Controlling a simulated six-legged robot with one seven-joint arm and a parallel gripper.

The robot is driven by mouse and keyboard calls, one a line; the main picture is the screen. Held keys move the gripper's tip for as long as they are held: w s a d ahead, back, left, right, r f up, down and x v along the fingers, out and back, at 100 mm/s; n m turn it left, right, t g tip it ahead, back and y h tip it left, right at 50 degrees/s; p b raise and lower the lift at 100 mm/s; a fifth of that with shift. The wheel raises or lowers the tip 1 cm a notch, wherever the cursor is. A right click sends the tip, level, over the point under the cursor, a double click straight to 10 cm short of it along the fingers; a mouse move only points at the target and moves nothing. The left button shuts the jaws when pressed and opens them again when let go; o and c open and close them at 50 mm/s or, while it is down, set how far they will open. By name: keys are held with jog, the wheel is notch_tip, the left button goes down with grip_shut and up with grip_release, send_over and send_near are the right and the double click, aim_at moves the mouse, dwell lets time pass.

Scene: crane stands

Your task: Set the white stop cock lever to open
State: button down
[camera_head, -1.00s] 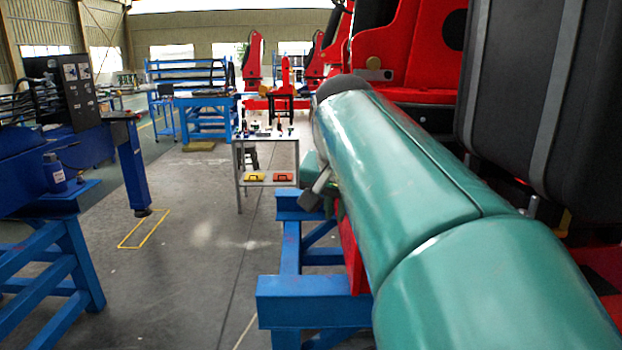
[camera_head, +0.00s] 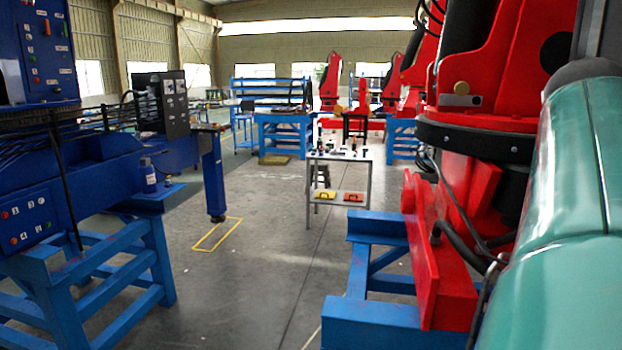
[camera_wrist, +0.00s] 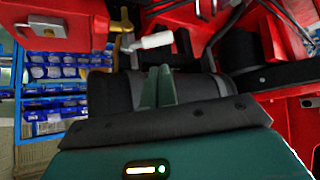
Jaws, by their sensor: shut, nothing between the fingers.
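A white lever (camera_wrist: 153,41) shows in the upper middle of the wrist view. It lies nearly level, tilted slightly up to the right. Its left end meets a brass-coloured fitting (camera_wrist: 124,40) with a pipe running up and down. My gripper (camera_wrist: 160,70) is in the wrist view with its two green fingers together and nothing between them. The fingertips appear just below the lever in the picture, with a gap; the depth between them is hard to tell. In the head view my green arm fills the right edge, and neither the gripper nor the white lever can be made out.
Red crane parts surround the lever, with a black cylinder (camera_wrist: 240,50) to its right. Blue bins (camera_wrist: 60,75) stand at the left of the wrist view. In the head view a red crane stand (camera_head: 440,265) is beside my arm; open grey floor (camera_head: 265,265) lies left of it.

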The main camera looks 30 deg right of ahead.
jog(key=x, duration=0.8)
jog(key=shift+w+a+n+t, duration=0.15)
jog(key=shift+a+n+t, duration=0.2)
jog(key=shift+n+t, duration=0.2)
jog(key=shift+a+n+t, duration=0.25)
jog(key=shift+n+t, duration=0.25)
jog(key=shift+n, duration=0.15)
jog(key=shift+a+n+t, duration=0.3)
jog(key=shift+n+t, duration=0.15)
jog(key=shift+n, duration=0.15)
jog(key=a+n+t, duration=0.1)
jog(key=n, duration=0.1)
jog(key=s+n+t+y, duration=0.1)
jog(key=a+n+t+y, duration=0.1)
jog(key=n, duration=0.1)
jog(key=shift+s+a+f+n, duration=0.1)
jog(key=shift+s+a+n, duration=0.05)
jog(key=shift+a+n, duration=0.15)
